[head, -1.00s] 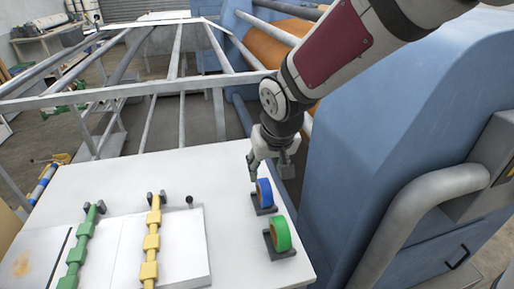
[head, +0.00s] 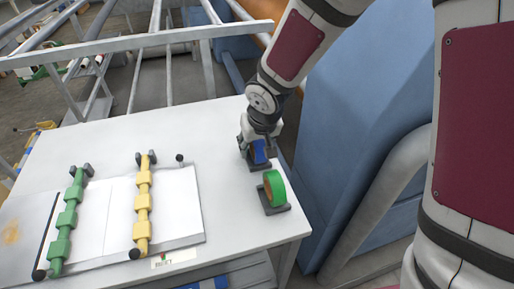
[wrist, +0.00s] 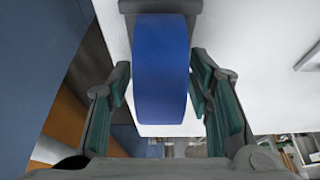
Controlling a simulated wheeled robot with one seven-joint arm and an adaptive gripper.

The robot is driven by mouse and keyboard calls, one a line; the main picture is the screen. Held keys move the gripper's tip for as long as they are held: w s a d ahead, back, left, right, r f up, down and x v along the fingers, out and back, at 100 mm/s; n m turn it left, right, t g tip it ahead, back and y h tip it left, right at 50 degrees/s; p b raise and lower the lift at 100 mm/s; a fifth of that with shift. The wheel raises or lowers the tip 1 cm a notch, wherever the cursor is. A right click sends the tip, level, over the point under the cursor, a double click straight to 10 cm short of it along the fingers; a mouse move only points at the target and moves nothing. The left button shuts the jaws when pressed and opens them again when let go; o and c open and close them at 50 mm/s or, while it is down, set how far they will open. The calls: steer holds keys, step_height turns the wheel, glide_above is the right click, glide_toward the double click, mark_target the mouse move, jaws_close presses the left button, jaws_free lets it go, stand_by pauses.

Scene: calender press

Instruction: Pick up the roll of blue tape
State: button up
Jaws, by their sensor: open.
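The roll of blue tape (head: 259,151) stands upright in a dark holder (head: 257,166) near the right side of the white table. In the wrist view the blue tape (wrist: 161,70) fills the middle, between the two fingers of my gripper (wrist: 158,95). The fingers stand apart on either side of it, with a gap on the left and a narrower one on the right. In the head view my gripper (head: 258,146) comes down over the tape from above and hides part of it.
A roll of green tape (head: 274,187) stands in its own holder just in front. A panel with a green bar (head: 65,225) and a yellow bar (head: 143,205) lies on the left of the table (head: 216,133). A blue machine housing (head: 345,110) rises close on the right.

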jaws_close()
steer(key=shift+r, duration=0.1)
steer(key=shift+r, duration=0.8)
steer(key=shift+r+p, duration=0.3)
steer(key=shift+r, duration=0.6)
steer(key=s+a+b, duration=0.1)
steer(key=s, duration=0.4)
steer(key=s+a+r+b, duration=0.1)
steer(key=s+a, duration=0.1)
steer(key=s, duration=0.3)
steer(key=s+a+b, duration=0.1)
steer(key=s, duration=0.4)
steer(key=shift+s+a+r, duration=0.2)
steer(key=shift+a+r, duration=0.05)
